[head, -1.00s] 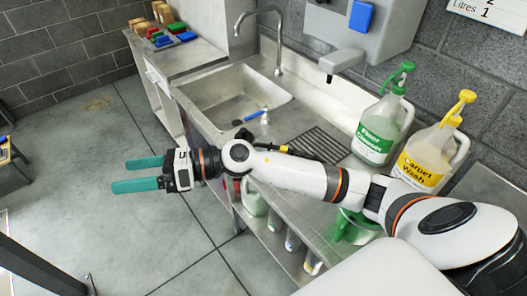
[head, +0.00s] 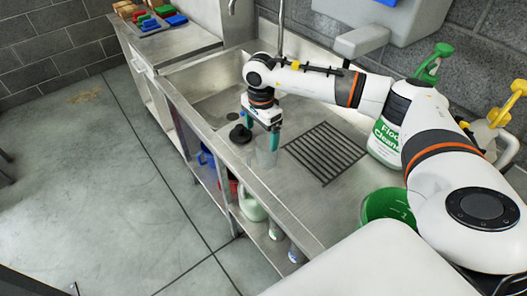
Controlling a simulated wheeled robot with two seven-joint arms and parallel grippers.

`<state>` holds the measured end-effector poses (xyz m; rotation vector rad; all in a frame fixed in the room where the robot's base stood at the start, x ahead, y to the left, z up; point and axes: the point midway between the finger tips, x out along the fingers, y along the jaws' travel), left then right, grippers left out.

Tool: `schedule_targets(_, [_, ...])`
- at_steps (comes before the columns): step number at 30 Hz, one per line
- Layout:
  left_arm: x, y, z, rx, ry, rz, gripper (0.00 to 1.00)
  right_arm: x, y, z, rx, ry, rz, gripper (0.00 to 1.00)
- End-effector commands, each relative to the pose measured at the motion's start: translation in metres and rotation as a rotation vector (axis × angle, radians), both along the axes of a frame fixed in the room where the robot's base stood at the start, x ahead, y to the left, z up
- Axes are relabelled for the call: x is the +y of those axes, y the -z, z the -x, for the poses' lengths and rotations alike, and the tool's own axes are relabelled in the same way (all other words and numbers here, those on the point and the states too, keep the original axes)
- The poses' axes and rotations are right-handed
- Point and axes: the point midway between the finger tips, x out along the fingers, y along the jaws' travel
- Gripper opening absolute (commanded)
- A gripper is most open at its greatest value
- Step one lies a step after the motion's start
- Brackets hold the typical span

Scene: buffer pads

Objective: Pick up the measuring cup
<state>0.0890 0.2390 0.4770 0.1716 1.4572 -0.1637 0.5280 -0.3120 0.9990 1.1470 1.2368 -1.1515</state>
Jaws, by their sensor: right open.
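A clear, see-through vessel, apparently the measuring cup (head: 266,158), stands on the steel counter at the sink's front right edge in the head view. It is faint against the metal, so its outline and any handle are hard to tell. My right gripper (head: 260,142) points down directly over it with its teal fingers apart. The fingertips overlap the cup's upper part in the picture; I cannot tell whether they touch it. My left gripper is not in view.
A black round object (head: 240,134) lies just left of the gripper. A ribbed drainer (head: 326,152) is to the right. A green container (head: 389,208) and the floor cleaner bottle (head: 385,140) stand further right. Coloured blocks (head: 150,22) lie on the far counter.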

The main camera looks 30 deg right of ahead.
Motion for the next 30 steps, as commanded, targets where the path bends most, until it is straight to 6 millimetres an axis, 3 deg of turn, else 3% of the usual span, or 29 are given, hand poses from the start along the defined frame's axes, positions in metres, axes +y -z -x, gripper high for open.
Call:
schedule_targets(3, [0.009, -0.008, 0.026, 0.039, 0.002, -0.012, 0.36, 0.000, 0.017, 0.001, 0.004, 0.002, -0.001, 0.91])
schedule_targets(6, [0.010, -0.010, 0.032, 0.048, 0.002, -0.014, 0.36, 0.000, 0.027, 0.000, 0.002, 0.001, -0.001, 0.91])
schedule_targets(11, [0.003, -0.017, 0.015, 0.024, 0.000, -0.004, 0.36, -0.001, 0.038, 0.002, 0.004, 0.001, -0.003, 0.91])
schedule_targets(16, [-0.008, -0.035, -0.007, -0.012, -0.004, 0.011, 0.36, -0.005, 0.063, 0.005, 0.004, 0.002, -0.003, 0.91])
schedule_targets(21, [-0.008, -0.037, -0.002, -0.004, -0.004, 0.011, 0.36, -0.005, 0.081, 0.004, 0.000, 0.000, -0.003, 0.91])
schedule_targets(28, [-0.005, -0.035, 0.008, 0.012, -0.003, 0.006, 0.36, -0.005, 0.083, 0.004, -0.001, 0.000, -0.003, 0.91])
schedule_targets(30, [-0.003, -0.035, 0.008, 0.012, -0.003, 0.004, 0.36, -0.005, 0.083, 0.004, -0.001, 0.000, -0.003, 0.81])
